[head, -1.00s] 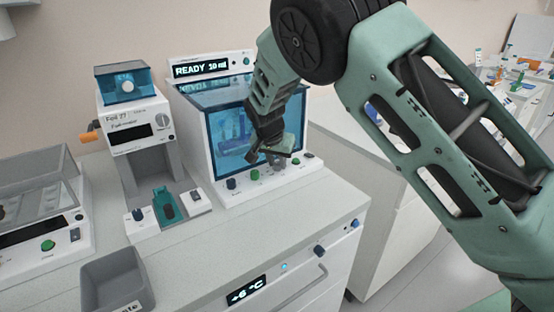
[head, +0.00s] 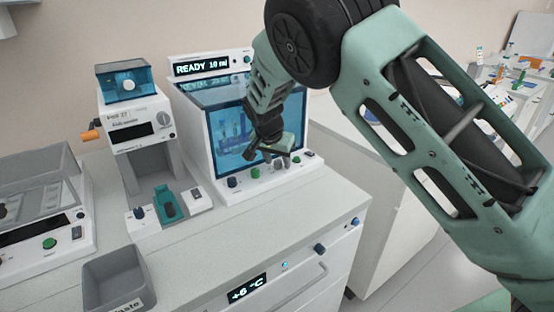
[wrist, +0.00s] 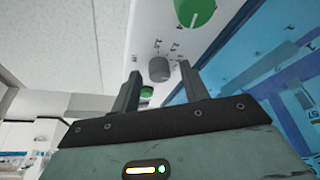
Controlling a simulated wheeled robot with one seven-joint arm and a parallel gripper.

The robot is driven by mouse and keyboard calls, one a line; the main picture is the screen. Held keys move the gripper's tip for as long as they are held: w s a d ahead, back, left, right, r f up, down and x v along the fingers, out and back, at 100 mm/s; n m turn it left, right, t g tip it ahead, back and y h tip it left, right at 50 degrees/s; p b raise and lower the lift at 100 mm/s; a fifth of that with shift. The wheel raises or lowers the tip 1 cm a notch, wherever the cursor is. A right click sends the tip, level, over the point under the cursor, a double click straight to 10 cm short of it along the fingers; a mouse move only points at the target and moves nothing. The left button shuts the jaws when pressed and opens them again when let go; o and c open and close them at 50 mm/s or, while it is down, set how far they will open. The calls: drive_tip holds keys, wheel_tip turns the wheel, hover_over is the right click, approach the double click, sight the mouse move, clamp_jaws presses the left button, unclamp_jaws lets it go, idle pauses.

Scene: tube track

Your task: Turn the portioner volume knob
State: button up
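The portioner (head: 204,157) is a white machine with a blue transparent window and a display reading "READY 10 ml". A row of knobs and buttons runs along its front ledge. My gripper (head: 277,159) is low in front of the window, over this ledge. In the wrist view, a grey ribbed knob (wrist: 159,68) with tick marks and small labels around it lies between the tips of my open gripper (wrist: 160,75). Gaps show on both sides of the knob; I cannot tell whether the tips reach down to it. The label text is too small to read.
A large green knob (wrist: 195,12) and a small green button (wrist: 146,92) sit on either side of the grey knob. The window (wrist: 230,70) stands close to the fingers. A foil machine (head: 137,135) and a grey waste bin (head: 115,280) stand left of the portioner.

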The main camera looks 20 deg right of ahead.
drive_tip(key=b+v, duration=0.1)
drive_tip(key=v, duration=0.4)
drive_tip(key=shift+a, duration=0.15)
drive_tip(key=s+a+b, duration=0.2)
drive_tip(key=s+a, duration=0.5)
drive_tip(key=s, duration=0.2)
drive_tip(key=shift+a+b, duration=0.3)
